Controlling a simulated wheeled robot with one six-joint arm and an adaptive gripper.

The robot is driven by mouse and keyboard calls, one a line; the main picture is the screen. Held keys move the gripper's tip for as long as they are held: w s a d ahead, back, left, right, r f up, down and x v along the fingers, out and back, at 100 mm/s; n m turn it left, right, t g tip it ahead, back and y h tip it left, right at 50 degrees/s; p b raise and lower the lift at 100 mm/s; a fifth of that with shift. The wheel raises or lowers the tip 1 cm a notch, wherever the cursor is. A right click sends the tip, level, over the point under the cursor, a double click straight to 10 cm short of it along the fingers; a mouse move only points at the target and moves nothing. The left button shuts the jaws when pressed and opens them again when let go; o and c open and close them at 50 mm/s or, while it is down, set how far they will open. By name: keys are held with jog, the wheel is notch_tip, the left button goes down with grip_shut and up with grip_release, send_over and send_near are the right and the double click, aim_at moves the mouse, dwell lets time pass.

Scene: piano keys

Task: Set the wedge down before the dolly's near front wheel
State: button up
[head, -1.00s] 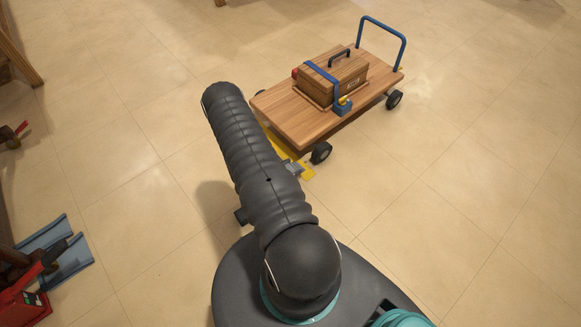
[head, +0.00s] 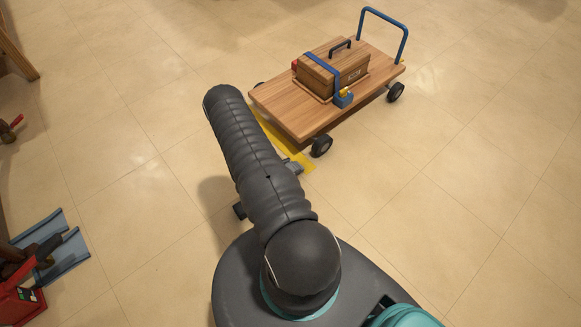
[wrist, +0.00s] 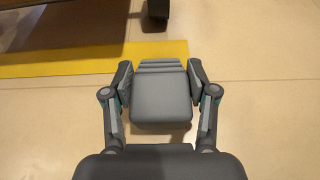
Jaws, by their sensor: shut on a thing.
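The wedge (wrist: 162,105) is a grey block with a ridged far end, held between the two fingers of my gripper (wrist: 160,74) in the wrist view. My gripper is shut on its sides. The dolly (head: 290,113) has a wooden deck, a blue handle and dark wheels. Its near front wheel (head: 321,146) stands on the floor at the deck's near corner. In the wrist view a dark wheel (wrist: 157,9) shows at the top, beyond the wedge and a little left of its middle, with a gap between them. In the head view my arm hides most of my gripper.
A yellow floor strip (wrist: 60,62) runs between the wedge and the wheel in the wrist view. A strapped wooden box (head: 330,75) rides on the dolly. Blue-grey trays (head: 62,258) and a red item (head: 20,305) lie at lower left. Open tiled floor lies right.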

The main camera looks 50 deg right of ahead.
jog(key=shift+f+b, duration=0.55)
jog(key=shift+f, duration=0.05)
jog(key=o, duration=1.6)
jog(key=shift+o, duration=0.2)
jog(key=shift+r+p, duration=2.55)
jog(key=shift+r, duration=2.05)
